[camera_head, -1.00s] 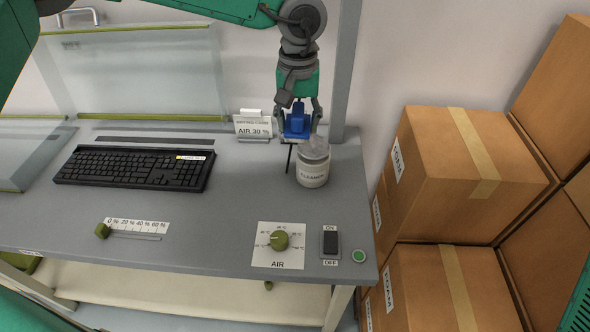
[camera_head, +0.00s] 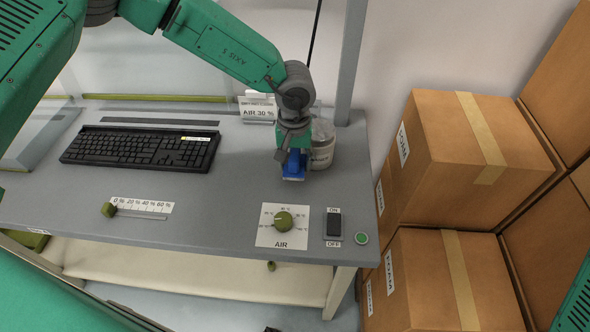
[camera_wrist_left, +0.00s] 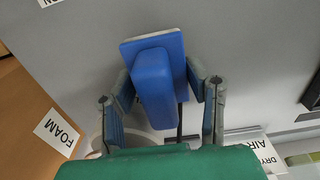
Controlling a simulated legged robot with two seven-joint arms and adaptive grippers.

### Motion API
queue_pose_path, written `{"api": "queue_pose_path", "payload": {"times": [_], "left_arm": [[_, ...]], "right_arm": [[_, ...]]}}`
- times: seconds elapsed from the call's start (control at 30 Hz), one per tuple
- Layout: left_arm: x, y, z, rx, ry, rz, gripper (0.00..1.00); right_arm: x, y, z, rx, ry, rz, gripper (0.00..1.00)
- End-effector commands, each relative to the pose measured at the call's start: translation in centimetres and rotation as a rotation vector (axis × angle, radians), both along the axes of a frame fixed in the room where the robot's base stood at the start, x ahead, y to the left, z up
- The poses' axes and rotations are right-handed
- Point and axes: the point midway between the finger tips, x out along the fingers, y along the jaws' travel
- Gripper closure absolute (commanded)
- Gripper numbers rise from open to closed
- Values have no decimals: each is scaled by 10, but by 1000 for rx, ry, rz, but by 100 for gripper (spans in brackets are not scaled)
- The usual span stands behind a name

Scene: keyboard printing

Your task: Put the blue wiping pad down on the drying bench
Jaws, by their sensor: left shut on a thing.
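The blue wiping pad (camera_head: 294,166) is in my left gripper (camera_head: 291,160), low over the grey drying bench (camera_head: 240,190), in front of the cleaner tub (camera_head: 322,150). In the left wrist view my left gripper (camera_wrist_left: 163,100) is shut on the blue handle of the wiping pad (camera_wrist_left: 155,80). The pad's flat base with a pale edge faces away from the gripper. I cannot tell whether the pad touches the bench. My right gripper is not in view.
A black keyboard (camera_head: 140,148) lies on the bench's left. An AIR dial (camera_head: 284,221), an on/off switch (camera_head: 334,224) and a green button (camera_head: 361,238) sit at the front right. A sign (camera_head: 257,109) stands behind. Cardboard boxes (camera_head: 450,160) stand right of the bench.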

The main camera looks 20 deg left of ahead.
Motion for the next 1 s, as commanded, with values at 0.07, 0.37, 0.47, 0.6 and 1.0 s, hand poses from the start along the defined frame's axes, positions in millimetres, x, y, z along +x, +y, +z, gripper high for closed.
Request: {"api": "queue_pose_path", "payload": {"times": [0.07,0.37,0.47,0.6,1.0], "left_arm": [[-1,1,-14,3,4,1,100],[0,1,-35,1,0,0,100],[0,1,-35,1,0,0,100],[0,0,-36,1,0,0,37],[1,0,-29,0,-1,1,37]], "right_arm": [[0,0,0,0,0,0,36],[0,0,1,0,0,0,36],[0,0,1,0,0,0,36],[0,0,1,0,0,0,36],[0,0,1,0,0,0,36]]}}
